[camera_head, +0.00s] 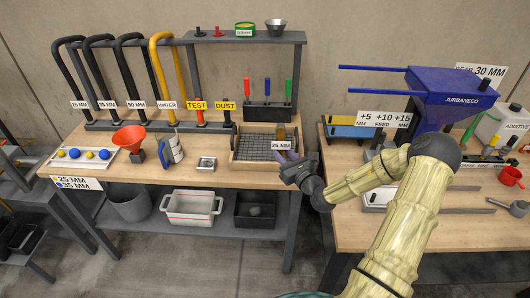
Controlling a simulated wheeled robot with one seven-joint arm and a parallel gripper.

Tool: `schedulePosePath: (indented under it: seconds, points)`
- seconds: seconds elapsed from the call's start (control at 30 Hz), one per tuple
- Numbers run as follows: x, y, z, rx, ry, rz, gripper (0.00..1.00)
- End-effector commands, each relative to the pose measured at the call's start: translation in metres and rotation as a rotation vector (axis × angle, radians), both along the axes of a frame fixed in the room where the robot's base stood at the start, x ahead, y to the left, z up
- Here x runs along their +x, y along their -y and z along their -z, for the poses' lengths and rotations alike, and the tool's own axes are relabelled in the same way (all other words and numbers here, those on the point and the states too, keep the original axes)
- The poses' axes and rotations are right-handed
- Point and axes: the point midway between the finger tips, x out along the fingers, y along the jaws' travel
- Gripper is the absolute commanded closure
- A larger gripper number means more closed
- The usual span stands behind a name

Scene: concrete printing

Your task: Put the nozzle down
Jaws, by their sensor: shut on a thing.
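My gripper (287,160) is at the right end of the bench and is shut on the nozzle (281,131). The nozzle is small and brownish, with a white "25 MM" label in front of it. It looks roughly upright. It is at the right part of a wooden-rimmed tray (262,166) with a dark ribbed inside. I cannot tell whether the nozzle touches the tray, as the label and my gripper hide its lower part.
A rack of colored-handled tools (267,112) stands behind. The blue machine (440,95) is on the right table. The tray's left part is clear.

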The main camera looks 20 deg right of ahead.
Motion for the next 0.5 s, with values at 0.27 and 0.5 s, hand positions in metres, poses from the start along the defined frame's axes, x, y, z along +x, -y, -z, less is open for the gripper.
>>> schedulePosePath:
  seconds: [0.27, 0.5]
  points:
    - [0.000, 0.000, 0.004, 0.001, 0.002, 0.001, 1.00]
    - [0.000, 0.002, 0.042, 0.002, 0.000, 0.006, 1.00]
